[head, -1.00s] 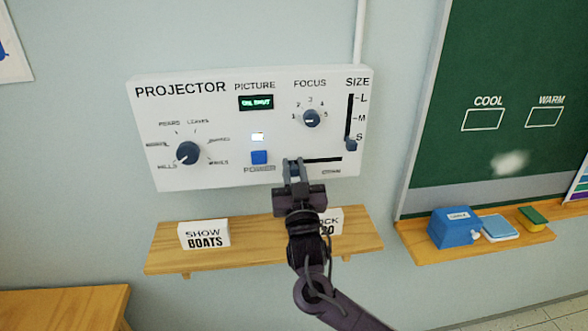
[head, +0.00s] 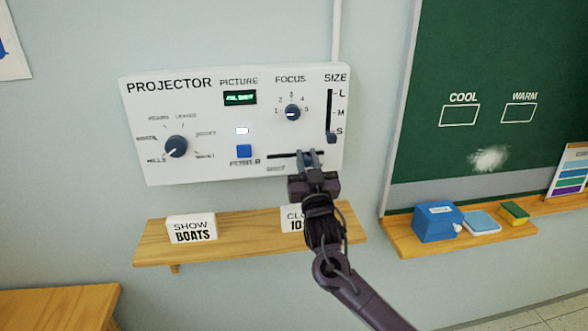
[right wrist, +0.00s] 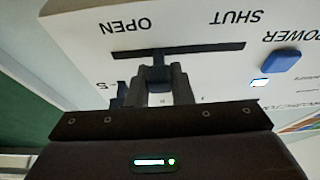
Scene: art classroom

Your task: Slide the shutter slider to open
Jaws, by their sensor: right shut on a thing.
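The shutter slot (head: 280,156) is a black horizontal line at the lower right of the white projector panel (head: 200,172). In the right wrist view the slot (right wrist: 205,48) appears upside down, with OPEN at its left end and SHUT at its right. My right gripper (head: 307,156) is shut on the dark slider knob (right wrist: 159,76), which is largely hidden between its fingers. The knob stands past the middle of the slot, on the OPEN side but short of that end. My gripper hides the OPEN label in the head view. My left gripper is not in view.
The blue POWER button (head: 244,151) is left of the slot, and the SIZE slider (head: 331,138) is at S, just above right. Below is a wooden shelf (head: 255,238) with SHOW BOATS (head: 191,229) and CLOCK (head: 293,220) signs. A chalkboard (head: 480,60) is at right.

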